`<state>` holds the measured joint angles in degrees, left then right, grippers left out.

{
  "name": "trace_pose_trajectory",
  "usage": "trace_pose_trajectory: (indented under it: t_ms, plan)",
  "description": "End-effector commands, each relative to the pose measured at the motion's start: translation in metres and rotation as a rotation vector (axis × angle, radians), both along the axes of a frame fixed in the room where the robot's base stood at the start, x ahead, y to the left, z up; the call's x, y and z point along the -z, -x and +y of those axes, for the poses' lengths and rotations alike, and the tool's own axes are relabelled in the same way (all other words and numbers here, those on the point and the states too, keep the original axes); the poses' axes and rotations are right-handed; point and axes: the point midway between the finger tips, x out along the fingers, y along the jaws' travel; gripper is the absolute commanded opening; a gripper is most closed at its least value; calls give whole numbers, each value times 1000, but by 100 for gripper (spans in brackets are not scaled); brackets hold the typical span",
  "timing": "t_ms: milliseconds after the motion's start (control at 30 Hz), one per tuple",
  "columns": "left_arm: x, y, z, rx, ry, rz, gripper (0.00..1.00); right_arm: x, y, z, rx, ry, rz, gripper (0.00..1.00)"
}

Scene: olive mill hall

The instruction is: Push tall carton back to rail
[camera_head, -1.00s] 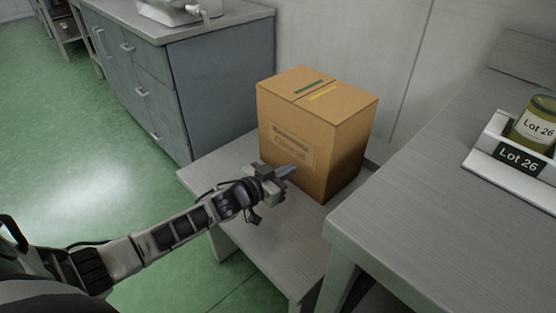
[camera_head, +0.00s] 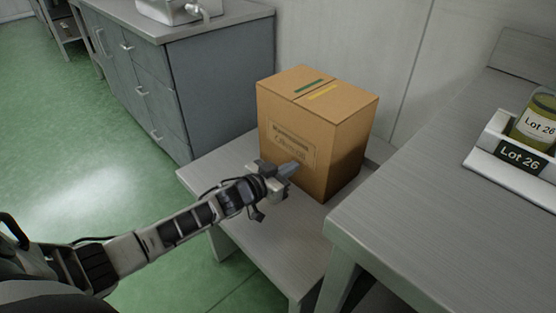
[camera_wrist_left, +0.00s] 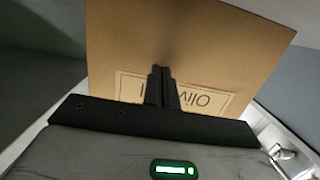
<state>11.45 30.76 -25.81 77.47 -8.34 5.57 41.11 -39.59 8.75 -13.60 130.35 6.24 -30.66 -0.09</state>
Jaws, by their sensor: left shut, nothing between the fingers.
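A tall brown carton (camera_head: 317,130) stands upright on a low grey bench (camera_head: 262,235), with a green and a yellow strip on its top and a printed label on its front. My left gripper (camera_head: 292,168) is shut and empty, its fingertips at the lower front face of the carton. In the left wrist view the closed fingers (camera_wrist_left: 162,80) point at the carton's face (camera_wrist_left: 205,50), over its label; they look in contact or very close, I cannot tell which. The rail is not clearly visible behind the carton. My right gripper is not in view.
A grey table (camera_head: 430,200) stands right of the bench, bearing a white holder (camera_head: 510,165) with a "Lot 26" jar (camera_head: 535,122). A blue-grey drawer cabinet (camera_head: 190,85) stands at the left back. A pale wall (camera_head: 340,40) is behind. The front of the bench is bare.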

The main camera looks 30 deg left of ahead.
Motion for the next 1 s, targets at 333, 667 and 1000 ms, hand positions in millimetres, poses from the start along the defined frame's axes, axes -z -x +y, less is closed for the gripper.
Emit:
trace_pose_trajectory:
  t_ms: [333,667,1000]
  plan:
    - [0,-17,-7,1,1,-2,0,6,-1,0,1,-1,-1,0]
    - [0,-33,-12,2,1,-3,0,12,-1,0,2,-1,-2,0]
    - [-3,-14,-6,1,2,4,0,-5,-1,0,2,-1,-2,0]
